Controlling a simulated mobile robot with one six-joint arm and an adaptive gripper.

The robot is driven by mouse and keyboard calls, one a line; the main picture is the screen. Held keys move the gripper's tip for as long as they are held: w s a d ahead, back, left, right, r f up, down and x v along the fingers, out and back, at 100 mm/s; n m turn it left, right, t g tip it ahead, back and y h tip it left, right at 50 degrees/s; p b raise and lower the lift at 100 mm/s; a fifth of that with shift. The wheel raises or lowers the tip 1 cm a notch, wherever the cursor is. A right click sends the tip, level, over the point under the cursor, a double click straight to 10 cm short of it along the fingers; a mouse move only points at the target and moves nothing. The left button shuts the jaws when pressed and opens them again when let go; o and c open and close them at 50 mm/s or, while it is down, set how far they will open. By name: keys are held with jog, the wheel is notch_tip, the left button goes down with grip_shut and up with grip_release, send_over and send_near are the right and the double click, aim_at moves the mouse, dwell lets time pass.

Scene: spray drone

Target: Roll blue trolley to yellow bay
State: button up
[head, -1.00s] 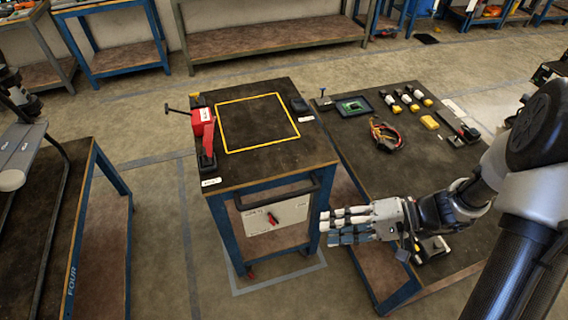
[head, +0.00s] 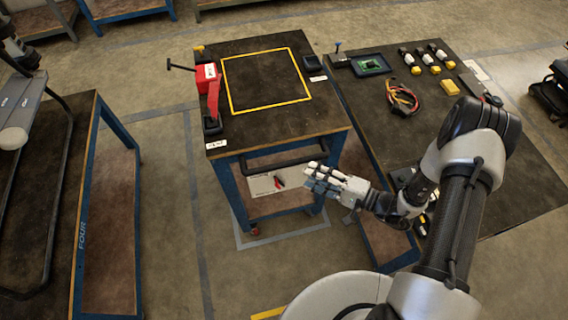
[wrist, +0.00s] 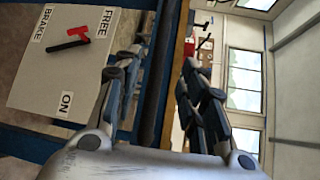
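The blue trolley (head: 229,190) stands upright on the floor, with a dark top and a black push bar (head: 285,157) across its near side. The bar also shows in the wrist view (wrist: 158,75). My gripper (head: 313,175) is open at the right half of this bar. In the wrist view its fingers (wrist: 157,90) lie on either side of the bar, not closed on it. A white brake panel (wrist: 45,70) marked FREE and ON carries a red lever (wrist: 79,33); I cannot tell its setting surely. A yellow floor stripe (head: 268,313) shows at the bottom edge.
A red clamp-like tool (head: 212,98) and a yellow outlined square (head: 266,80) are on the trolley top. A dark table (head: 470,150) with small parts stands close on the right. Another blue-framed bench (head: 103,180) is at left, with open floor between.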

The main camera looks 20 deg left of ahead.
aim_at(289, 166)
jog(key=b+x, duration=0.1)
jog(key=x, duration=0.9)
jog(key=shift+w+a, duration=0.1)
jog(key=shift+a, duration=0.25)
jog(key=shift+c, duration=0.5)
grip_shut()
